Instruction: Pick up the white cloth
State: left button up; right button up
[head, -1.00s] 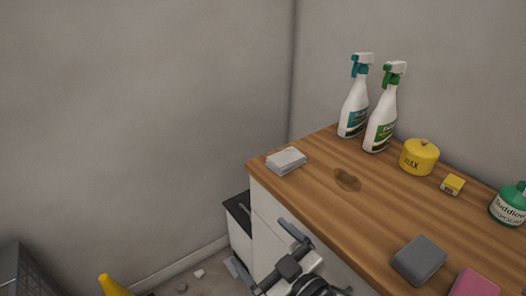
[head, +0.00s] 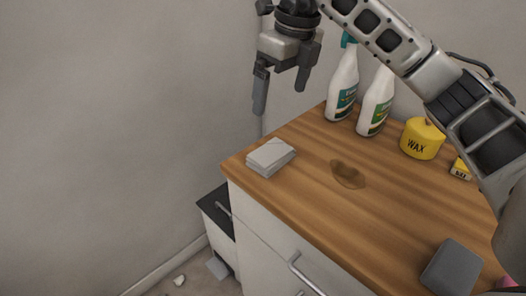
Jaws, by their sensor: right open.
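The white cloth (head: 270,157) lies folded in a flat stack at the left corner of the wooden counter top (head: 305,215). My right gripper (head: 281,98) is raised above and behind the cloth, pointing down, with its fingers apart and nothing between them. It is clear of the cloth. My left gripper does not show.
Two spray bottles (head: 343,91) (head: 376,105), a yellow wax tin (head: 422,139) and a small yellow box (head: 460,169) stand along the back. A brown stain (head: 347,175) marks the counter. A grey sponge (head: 452,268) lies at the front right.

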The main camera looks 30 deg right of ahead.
send_over(272, 152)
jog(key=f, duration=0.6)
jog(key=s+f, duration=0.1)
jog(key=f, duration=0.2)
jog(key=shift+d+f, duration=0.3)
jog(key=shift+w+a+f+p, duration=0.1)
jog(key=shift+w+f, duration=0.05)
jog(key=shift+f, duration=0.8)
jog(key=shift+w+a+f+p, duration=0.1)
jog(key=shift+w+f+p, duration=0.1)
jog(key=shift+f, duration=0.75)
jog(key=shift+w+a+f+p, duration=0.1)
jog(key=shift+w+f, duration=0.05)
jog(key=shift+f, duration=0.8)
jog(key=c, duration=0.6)
